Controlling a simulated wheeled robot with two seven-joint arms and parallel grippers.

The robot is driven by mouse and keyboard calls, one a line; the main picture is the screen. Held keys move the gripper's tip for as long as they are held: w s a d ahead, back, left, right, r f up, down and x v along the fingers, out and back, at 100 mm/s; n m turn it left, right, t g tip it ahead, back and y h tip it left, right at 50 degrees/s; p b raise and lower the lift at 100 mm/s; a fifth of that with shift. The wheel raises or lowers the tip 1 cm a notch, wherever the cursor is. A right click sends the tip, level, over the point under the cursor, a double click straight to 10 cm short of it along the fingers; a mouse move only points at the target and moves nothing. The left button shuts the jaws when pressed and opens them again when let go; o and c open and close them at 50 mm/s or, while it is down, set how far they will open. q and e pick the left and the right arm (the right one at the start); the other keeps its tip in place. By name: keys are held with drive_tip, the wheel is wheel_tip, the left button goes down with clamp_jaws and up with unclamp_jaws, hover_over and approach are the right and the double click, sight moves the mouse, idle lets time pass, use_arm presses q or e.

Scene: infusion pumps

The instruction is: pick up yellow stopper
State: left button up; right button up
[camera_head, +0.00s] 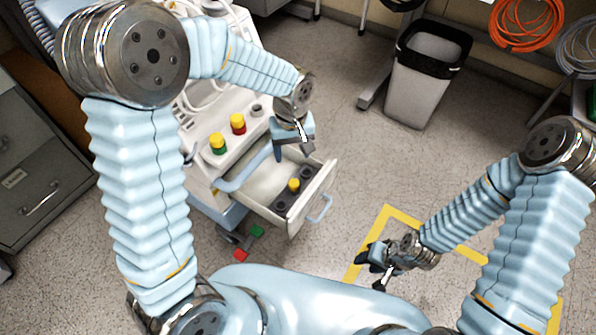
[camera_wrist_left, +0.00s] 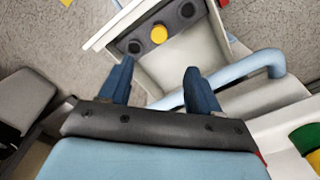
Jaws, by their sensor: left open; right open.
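A yellow stopper (camera_head: 294,184) sits in the middle of a dark holder strip in the open drawer (camera_head: 318,195). In the left wrist view the yellow stopper (camera_wrist_left: 159,34) shows between two dark round holes (camera_wrist_left: 134,47), just beyond my fingertips. My left gripper (camera_head: 292,152) is open and empty, above the drawer and apart from the stopper; its blue fingers (camera_wrist_left: 158,70) also show in the wrist view. Two more yellow tops stand on the cart, one on a green base (camera_head: 217,143) and one on a red base (camera_head: 237,124). My right gripper (camera_head: 372,270) is open and empty, low over the floor.
A light-blue rail (camera_head: 243,172) runs along the cart beside the drawer. A red block (camera_head: 241,255) and a green block (camera_head: 257,231) are low beside the cart. A waste bin (camera_head: 425,85) stands at the back. Yellow tape (camera_head: 375,228) marks open floor at right.

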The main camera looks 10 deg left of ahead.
use_arm(q)
hover_over(294, 182)
wheel_tip(294, 182, down, 8)
drive_tip(key=shift+a+f+b, duration=0.15)
drive_tip(key=shift+f+b, duration=0.05)
drive_tip(key=shift+b, duration=0.2)
wheel_tip(294, 182, down, 5)
drive_tip(key=shift+s+f, duration=0.1)
drive_tip(key=shift+f, duration=0.1)
clamp_jaws()
